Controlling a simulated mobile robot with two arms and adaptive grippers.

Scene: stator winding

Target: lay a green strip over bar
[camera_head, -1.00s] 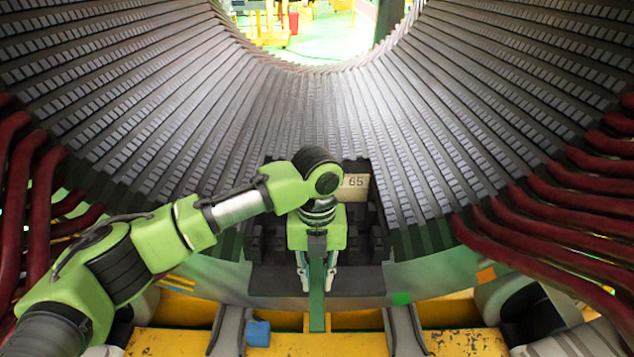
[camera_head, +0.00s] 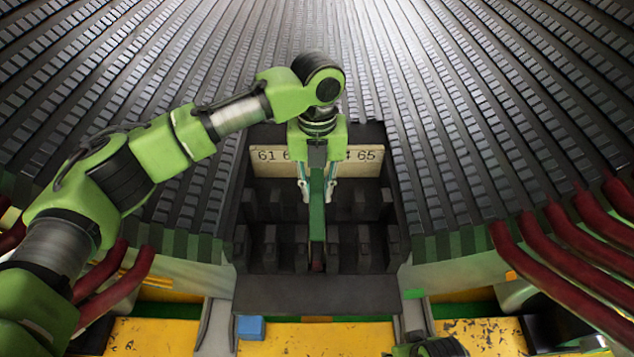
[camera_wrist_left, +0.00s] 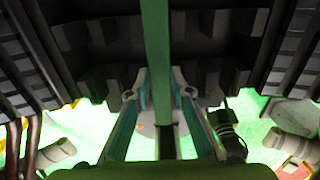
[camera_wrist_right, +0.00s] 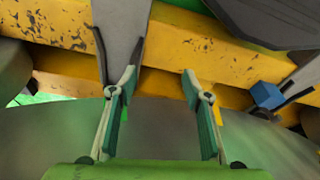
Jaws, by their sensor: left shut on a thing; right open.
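A long thin green strip (camera_head: 317,210) points down and toward me in the head view, in front of the dark slotted block (camera_head: 272,215). My left gripper (camera_head: 318,192) is shut on it. The strip also shows in the left wrist view (camera_wrist_left: 157,45), running up between the fingers. A small dark red end (camera_head: 317,265) shows just below the strip's lower tip; I cannot tell whether this is the bar or whether they touch. My right gripper (camera_wrist_right: 163,92) is open and empty in the right wrist view, apart from the slotted block.
A pale numbered board (camera_head: 357,160) stands at the back of the block. Rows of dark stator teeth (camera_head: 490,130) rise on both sides. Thick red coil ends (camera_head: 560,250) flank the block. Below lie a yellow beam (camera_head: 310,340) and a small blue block (camera_head: 251,328).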

